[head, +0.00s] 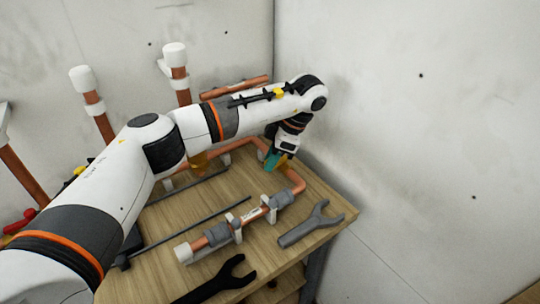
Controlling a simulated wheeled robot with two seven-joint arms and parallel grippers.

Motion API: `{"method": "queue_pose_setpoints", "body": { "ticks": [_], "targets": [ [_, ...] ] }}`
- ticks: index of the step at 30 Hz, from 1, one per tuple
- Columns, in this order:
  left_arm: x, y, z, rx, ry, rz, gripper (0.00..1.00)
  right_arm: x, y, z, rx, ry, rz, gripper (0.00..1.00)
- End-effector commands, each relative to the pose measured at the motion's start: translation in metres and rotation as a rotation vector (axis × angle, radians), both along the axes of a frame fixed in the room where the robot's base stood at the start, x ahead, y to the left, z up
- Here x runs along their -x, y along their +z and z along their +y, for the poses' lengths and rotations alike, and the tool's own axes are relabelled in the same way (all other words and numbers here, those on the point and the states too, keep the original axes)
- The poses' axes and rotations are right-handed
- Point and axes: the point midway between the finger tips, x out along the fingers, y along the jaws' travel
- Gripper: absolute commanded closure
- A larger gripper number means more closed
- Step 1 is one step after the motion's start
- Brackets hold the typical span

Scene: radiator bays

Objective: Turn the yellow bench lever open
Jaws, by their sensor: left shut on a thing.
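My left gripper (276,160) reaches over the bench from the left and points down at its back right corner. It is shut on the yellow lever (284,160), of which only a small part shows between and beside the teal fingertips. The lever sits at the copper pipe run (245,144) on the wooden bench (172,220). The gripper hides most of the lever, so I cannot tell its angle. My right gripper is not in view.
A copper pipe with grey fittings (218,234) crosses the bench front. A grey wrench (311,225) and a black wrench (217,281) lie near the front edge. Capped copper risers (179,74) stand at the left. Walls close off the back and right.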

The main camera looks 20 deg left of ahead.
Motion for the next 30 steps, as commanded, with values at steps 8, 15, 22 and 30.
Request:
{"method": "queue_pose_setpoints", "body": {
  "ticks": [8,15,22,30],
  "targets": [
    [0.003,0.001,-0.012,0.000,0.250,-0.001,1.00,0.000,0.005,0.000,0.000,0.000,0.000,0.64],
    [0.003,0.001,-0.024,-0.001,0.479,-0.002,1.00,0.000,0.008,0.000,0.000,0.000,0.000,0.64],
    [0.001,0.002,-0.034,0.000,0.697,-0.002,1.00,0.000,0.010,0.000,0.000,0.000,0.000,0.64],
    [-0.004,0.001,-0.047,0.001,0.954,-0.002,1.00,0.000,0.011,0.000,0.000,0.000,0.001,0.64]
  ]
}}
